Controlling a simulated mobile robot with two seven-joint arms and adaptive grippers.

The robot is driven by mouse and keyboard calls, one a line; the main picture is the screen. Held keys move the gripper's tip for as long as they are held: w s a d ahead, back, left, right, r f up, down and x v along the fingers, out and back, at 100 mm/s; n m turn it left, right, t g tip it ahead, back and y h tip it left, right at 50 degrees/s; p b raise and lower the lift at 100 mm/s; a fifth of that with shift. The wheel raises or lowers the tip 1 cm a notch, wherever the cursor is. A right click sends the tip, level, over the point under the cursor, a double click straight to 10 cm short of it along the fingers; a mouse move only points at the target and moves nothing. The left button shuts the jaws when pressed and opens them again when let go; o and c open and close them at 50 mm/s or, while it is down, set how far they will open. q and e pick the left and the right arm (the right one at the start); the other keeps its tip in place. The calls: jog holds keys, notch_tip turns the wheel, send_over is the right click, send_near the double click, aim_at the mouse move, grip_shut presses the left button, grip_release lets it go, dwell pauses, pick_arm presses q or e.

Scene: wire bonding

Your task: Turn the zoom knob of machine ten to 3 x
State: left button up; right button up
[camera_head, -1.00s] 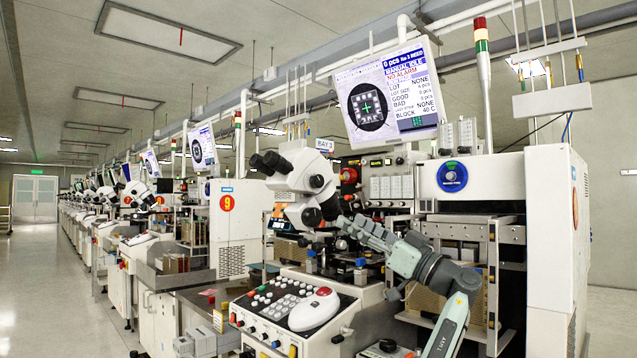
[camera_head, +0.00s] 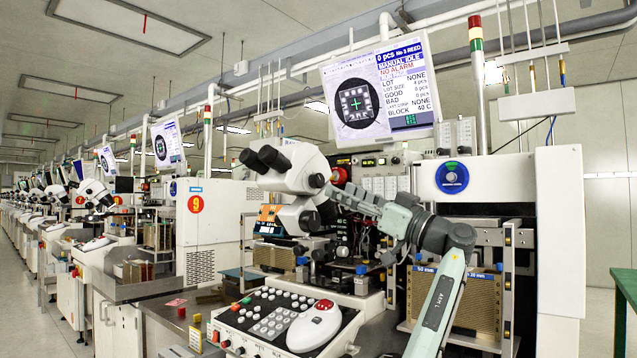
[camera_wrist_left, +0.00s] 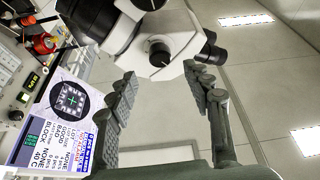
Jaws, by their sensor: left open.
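The white stereo microscope (camera_head: 292,172) of the nearest machine has black eyepieces and a dark round knob (camera_head: 317,181) on its side. In the left wrist view a dark round knob (camera_wrist_left: 160,54) on the white microscope body lies beyond and between the fingertips. No zoom scale is readable. My left gripper (camera_head: 334,192) reaches in from the right beside the microscope head, close to the side knob. In the left wrist view its two grey fingers (camera_wrist_left: 159,78) are spread, with nothing between them. Contact with the knob cannot be told. My right gripper is not in view.
A tilted monitor (camera_head: 377,92) hangs above the machine, and it also shows in the left wrist view (camera_wrist_left: 64,112). A control panel with buttons (camera_head: 270,318) and a white mouse-like device (camera_head: 313,327) stands below. More machines line up at left. The aisle floor at far left is clear.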

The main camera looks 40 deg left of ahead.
aim_at(321, 181)
pick_arm(q)
jog(key=p+x, duration=0.1)
jog(key=x, duration=0.4)
jog(key=shift+a+r, duration=0.15)
jog(key=shift+a, duration=0.05)
jog(key=shift+a+r, duration=0.15)
jog(key=shift+a, duration=0.35)
grip_shut()
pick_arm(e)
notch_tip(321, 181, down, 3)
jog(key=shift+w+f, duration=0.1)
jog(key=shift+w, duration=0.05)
